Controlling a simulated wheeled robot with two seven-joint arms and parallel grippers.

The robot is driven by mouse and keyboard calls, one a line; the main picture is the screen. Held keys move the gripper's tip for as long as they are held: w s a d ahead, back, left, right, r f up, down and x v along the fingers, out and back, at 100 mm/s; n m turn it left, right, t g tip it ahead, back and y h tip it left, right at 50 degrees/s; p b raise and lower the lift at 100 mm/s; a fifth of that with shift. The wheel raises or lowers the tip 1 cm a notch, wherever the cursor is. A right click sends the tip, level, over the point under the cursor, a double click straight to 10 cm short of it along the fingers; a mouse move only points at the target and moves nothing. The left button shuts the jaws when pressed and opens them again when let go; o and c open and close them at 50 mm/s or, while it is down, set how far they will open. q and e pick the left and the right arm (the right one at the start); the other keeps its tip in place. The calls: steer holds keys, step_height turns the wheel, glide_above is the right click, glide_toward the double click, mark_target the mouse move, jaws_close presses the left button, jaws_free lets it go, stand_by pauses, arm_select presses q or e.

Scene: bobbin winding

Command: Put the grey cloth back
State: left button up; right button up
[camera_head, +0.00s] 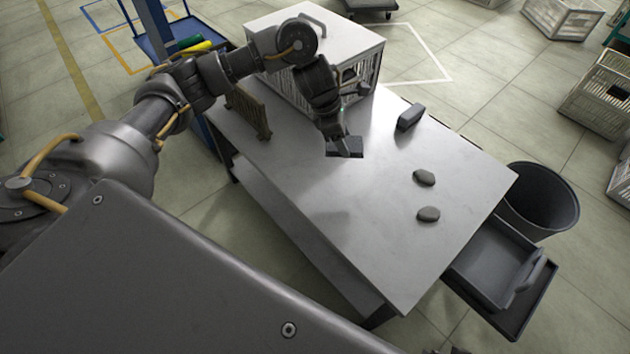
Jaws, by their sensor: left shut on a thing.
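My left gripper (343,147) reaches in from the left and points down over the back part of the metal table. It is shut on a flat dark grey piece that looks like the grey cloth (354,148). The fingers hide part of the cloth. I cannot tell whether the cloth touches the tabletop or hangs just above it. My right gripper does not show.
The metal table (340,220) has clear room in its middle and front. A dark block (410,117) and two dark rounded pieces (424,178) (428,214) lie to the right. A caged machine (310,50) stands behind. A bin (540,200) and tray (495,262) flank the right edge.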

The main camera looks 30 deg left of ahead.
mark_target(327, 152)
arm_select(q)
steer(key=s, duration=0.1)
steer(key=s+a+f, duration=0.1)
steer(key=s, duration=0.1)
steer(key=s+a+f, duration=0.1)
steer(key=shift+s, duration=0.3)
steer(key=s+f, duration=0.1)
steer(key=s+a+f, duration=0.1)
steer(key=f, duration=0.2)
steer(key=shift+s+a+f+b, duration=0.15)
steer(key=shift+s+f+b, duration=0.15)
steer(key=shift+s, duration=0.1)
steer(key=shift+s+a+f, duration=0.15)
steer(key=shift+s+f, duration=0.2)
steer(key=shift+f, duration=0.05)
steer(key=f, duration=0.3)
steer(key=shift+s+a, duration=0.1)
steer(key=shift+s, duration=0.1)
steer(key=shift+f, duration=0.2)
steer(key=shift+b, duration=0.3)
steer(key=o, duration=0.9)
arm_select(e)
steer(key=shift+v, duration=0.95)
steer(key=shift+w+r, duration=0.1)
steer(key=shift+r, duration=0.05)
